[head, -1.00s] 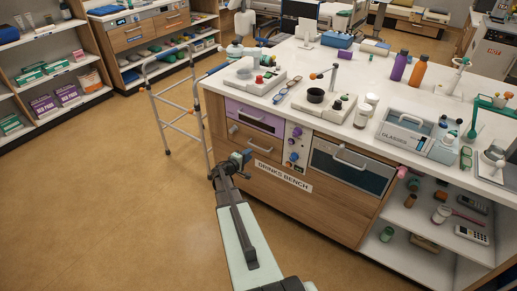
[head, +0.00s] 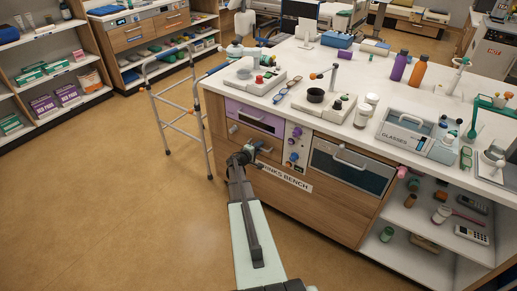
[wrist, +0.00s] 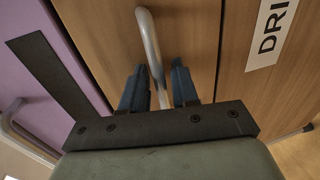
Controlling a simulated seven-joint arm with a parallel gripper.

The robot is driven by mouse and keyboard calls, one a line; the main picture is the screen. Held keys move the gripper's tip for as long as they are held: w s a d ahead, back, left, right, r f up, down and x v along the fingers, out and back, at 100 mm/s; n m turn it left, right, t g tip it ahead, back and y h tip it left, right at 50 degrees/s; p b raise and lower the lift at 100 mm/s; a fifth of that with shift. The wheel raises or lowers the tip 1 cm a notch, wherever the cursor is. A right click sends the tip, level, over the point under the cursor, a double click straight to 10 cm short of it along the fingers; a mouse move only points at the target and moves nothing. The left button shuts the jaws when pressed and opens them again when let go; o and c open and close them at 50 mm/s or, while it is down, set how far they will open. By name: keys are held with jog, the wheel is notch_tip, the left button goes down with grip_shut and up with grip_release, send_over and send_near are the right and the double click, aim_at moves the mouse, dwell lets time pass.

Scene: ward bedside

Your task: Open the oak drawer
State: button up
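The oak drawer (head: 240,135) is in the bench front, under a purple-fronted drawer (head: 255,116), and looks shut. Its grey bar handle also shows in the wrist view (wrist: 147,28), against the wood front (wrist: 100,30). My gripper (head: 251,150) is at the drawer front in the head view and hides part of the handle. In the wrist view its two blue fingers (wrist: 158,76) stand on either side of the handle bar. A small gap shows between the bar and the right finger, so the gripper looks open around the handle. Contact with the left finger is unclear.
The "DRINKS BENCH" label (head: 295,182) is on the panel below. A knob panel (head: 295,147) and a dark-fronted unit with a handle (head: 350,165) are to the right. A walking frame (head: 180,110) stands left of the bench. The floor (head: 120,210) in front is clear.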

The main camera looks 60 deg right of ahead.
jog(key=shift+c, duration=0.3)
grip_shut()
jog(key=shift+a, duration=0.1)
jog(key=f+v, duration=0.2)
jog(key=v, duration=0.8)
jog(key=a+f+v, duration=0.1)
jog(key=f+v, duration=0.1)
jog(key=v, duration=0.8)
jog(key=shift+o, duration=0.3)
grip_release()
jog(key=shift+a, duration=0.1)
